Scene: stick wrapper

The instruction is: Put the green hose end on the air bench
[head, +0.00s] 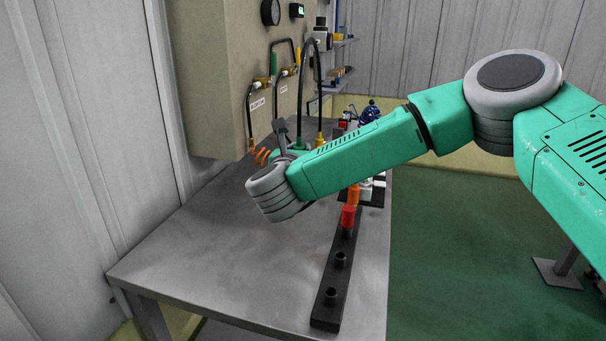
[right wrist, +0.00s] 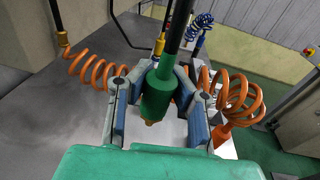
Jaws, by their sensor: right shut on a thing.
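The green hose end (right wrist: 156,96) shows in the right wrist view as a green cylinder with a brass tip pointing down and a black hose rising from its top. My right gripper (right wrist: 157,108) is shut on it, with one finger on each side. In the head view my right gripper (head: 283,134) is mostly hidden behind my wrist, above the far part of the grey bench (head: 215,240). I cannot tell whether the brass tip touches anything. My left gripper is not in view.
A black rail (head: 328,290) with open sockets and a red fitting (head: 348,216) lies along the bench's right side. Orange coiled hoses (right wrist: 95,72) flank my gripper. A beige cabinet (head: 215,80) with gauges stands behind. The bench's front left is clear.

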